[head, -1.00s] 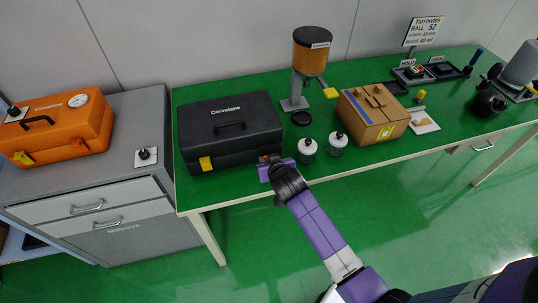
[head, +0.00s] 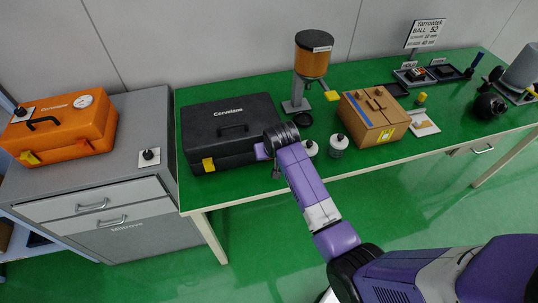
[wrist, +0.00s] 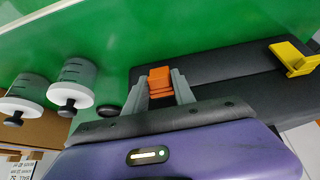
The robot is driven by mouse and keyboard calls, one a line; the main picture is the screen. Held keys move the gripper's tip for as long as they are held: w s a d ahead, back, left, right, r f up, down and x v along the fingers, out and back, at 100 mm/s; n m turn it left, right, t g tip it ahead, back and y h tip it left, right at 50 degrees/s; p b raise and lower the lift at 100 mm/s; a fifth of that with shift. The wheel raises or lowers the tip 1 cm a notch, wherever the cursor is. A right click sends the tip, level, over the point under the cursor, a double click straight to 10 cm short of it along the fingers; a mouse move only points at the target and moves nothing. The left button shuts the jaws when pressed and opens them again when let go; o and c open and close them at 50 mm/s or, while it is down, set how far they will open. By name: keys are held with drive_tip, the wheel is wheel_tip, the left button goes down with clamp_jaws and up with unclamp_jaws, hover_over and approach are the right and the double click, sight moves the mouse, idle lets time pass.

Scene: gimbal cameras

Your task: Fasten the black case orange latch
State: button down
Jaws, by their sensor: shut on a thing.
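The black case (head: 230,118) stands closed on the green table, with a yellow latch (head: 208,164) on the left of its front. That yellow latch also shows in the wrist view (wrist: 292,58). The orange latch (wrist: 160,82) is on the other end of the case's front and sits between my two grey fingers in the wrist view. My gripper (wrist: 161,87) is shut on it. In the head view my gripper (head: 262,152) is at the case's front right corner, and my wrist hides the orange latch there.
Two white-topped grey jars (wrist: 72,82) stand close beside my gripper. A brown box (head: 374,115) and a dispenser with an orange hopper (head: 312,58) are to the right. An orange case (head: 58,130) sits on the grey cabinet at left. The floor in front is clear.

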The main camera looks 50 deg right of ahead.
drive_tip(key=c, duration=1.2)
unclamp_jaws()
drive_tip(key=shift+o, duration=0.2)
drive_tip(key=b+v, duration=0.1)
drive_tip(key=v, duration=0.6)
drive_tip(key=shift+r, duration=0.35)
drive_tip(key=shift+s, duration=0.1)
